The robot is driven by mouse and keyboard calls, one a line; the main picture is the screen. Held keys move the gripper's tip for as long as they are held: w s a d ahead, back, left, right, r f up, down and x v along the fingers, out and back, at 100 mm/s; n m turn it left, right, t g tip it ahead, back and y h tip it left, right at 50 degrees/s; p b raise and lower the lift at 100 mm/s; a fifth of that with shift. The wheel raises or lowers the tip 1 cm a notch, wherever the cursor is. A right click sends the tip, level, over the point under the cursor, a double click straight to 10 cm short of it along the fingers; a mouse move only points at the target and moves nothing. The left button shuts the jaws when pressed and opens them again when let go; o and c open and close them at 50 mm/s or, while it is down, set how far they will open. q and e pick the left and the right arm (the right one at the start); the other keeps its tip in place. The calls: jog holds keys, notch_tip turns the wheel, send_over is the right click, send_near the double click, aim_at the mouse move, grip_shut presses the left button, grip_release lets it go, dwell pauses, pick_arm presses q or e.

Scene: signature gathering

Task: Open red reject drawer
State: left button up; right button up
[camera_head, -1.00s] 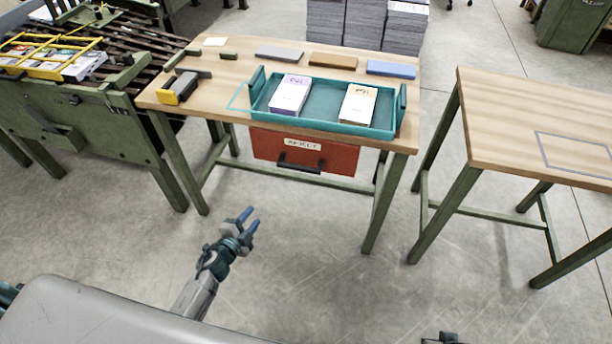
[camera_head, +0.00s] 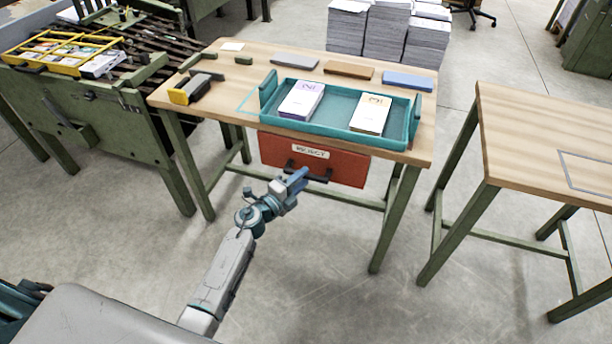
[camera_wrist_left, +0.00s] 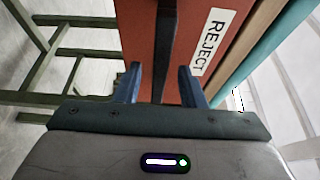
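The red reject drawer (camera_head: 342,165) hangs under the wooden table and looks shut. It bears a white REJECT label (camera_head: 311,152) and a dark bar handle (camera_head: 318,177). In the left wrist view the red drawer front (camera_wrist_left: 190,35) is close, with the label (camera_wrist_left: 212,40) at right and the dark handle (camera_wrist_left: 163,50) between my fingers. My left gripper (camera_head: 300,177) is at the left part of the handle, its blue fingers open on either side of it. Whether the fingers touch the handle cannot be told. My right gripper is not in view.
A teal tray (camera_head: 340,132) with two stacks of printed sheets stands on the wooden table (camera_head: 230,75) above the drawer. Green table legs (camera_head: 392,225) stand on both sides. A second table (camera_head: 545,140) is at right. The floor in front is clear.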

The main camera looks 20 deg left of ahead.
pick_arm(q)
jog(key=shift+x, duration=1.2)
grip_shut()
jog(key=shift+s, duration=0.15)
